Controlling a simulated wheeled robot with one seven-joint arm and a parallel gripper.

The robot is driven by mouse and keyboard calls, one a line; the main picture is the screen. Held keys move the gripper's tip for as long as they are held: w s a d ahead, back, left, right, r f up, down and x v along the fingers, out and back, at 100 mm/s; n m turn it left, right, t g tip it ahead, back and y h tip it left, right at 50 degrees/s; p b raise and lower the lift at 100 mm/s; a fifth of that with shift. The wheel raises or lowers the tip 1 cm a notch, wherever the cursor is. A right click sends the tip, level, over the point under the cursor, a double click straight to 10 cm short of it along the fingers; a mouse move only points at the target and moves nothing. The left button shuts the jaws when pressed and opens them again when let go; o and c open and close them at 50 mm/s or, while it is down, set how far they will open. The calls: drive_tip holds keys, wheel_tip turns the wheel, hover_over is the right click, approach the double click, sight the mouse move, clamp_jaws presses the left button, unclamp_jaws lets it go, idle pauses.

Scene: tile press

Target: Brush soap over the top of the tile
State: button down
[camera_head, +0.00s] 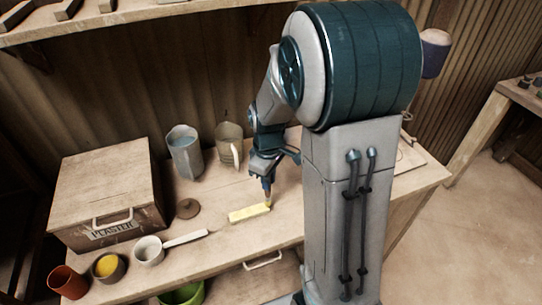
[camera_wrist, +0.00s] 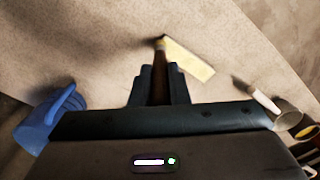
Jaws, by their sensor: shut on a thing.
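A narrow, pale yellow tile (camera_head: 245,214) lies flat on the workbench, near its front edge. It also shows in the wrist view (camera_wrist: 192,62), ahead and a little right of the fingers. My gripper (camera_head: 268,181) is shut on a slim brush (camera_wrist: 160,75) with a brown handle, which points down. The brush tip is at the tile's right end in the head view; whether it touches the top surface I cannot tell. In the wrist view my gripper (camera_wrist: 160,87) hides the upper handle. A small bowl (camera_head: 107,268) with yellow contents stands at the front left.
A wooden box marked PLASTER (camera_head: 105,185), a grey-blue jug (camera_head: 185,153), a beige mug (camera_head: 229,145) and a brown disc (camera_head: 187,208) stand behind or left. A white cup (camera_head: 149,252), a pale-handled tool (camera_head: 186,239) and a terracotta cup (camera_head: 68,283) are at front left.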

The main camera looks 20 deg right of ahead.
drive_tip(key=shift+d+r+p, duration=0.1)
drive_tip(key=shift+r+p, duration=2.65)
drive_tip(key=shift+r, duration=1.35)
drive_tip(key=shift+s+f, duration=0.1)
